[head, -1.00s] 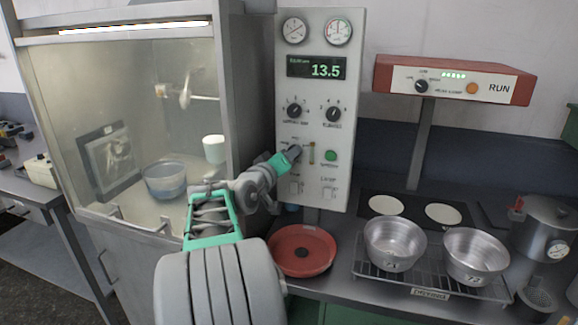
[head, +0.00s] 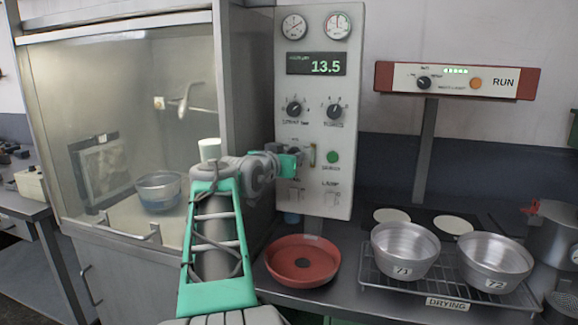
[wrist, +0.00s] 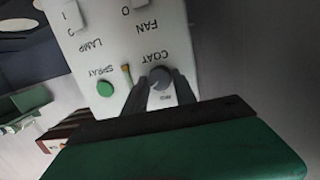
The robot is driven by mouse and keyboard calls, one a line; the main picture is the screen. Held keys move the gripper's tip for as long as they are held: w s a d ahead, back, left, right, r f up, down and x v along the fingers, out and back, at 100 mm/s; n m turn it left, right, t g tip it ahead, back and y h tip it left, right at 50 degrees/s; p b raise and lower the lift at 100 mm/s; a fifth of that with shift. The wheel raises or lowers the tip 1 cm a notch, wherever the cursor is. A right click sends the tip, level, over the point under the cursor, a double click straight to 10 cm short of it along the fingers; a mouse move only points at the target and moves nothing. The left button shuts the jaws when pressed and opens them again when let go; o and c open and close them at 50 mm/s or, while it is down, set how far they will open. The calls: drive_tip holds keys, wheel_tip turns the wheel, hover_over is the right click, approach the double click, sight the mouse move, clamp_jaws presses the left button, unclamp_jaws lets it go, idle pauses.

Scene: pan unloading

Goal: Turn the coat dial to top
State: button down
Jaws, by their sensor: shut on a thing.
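The coat dial (wrist: 160,77) is a small round grey knob on the pale control panel (head: 312,205). It shows upside down in the wrist view beside the word COAT, with a small mark that looks like MID on the panel's upper side of it. My gripper (wrist: 161,84) has a dark finger on each side of the dial and is shut on it. In the head view my green-and-grey gripper (head: 300,156) reaches the panel from the left and hides the dial. The dial's pointer cannot be made out.
A green spray button (wrist: 105,89) and a small level tube (wrist: 126,72) sit beside the dial. Two more knobs (head: 294,109) are above it. A red pan (head: 302,281) lies below, with metal pots (head: 405,262) on a drying rack to the right. A glass-fronted booth (head: 100,130) stands left.

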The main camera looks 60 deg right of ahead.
idle(0.5)
drive_tip(key=c, duration=1)
unclamp_jaws()
drive_tip(key=a, duration=0.5)
drive_tip(key=a+r+b, duration=0.1)
drive_tip(key=a, duration=0.1)
drive_tip(key=shift+s+a, duration=0.35)
drive_tip(key=shift+w, duration=0.1)
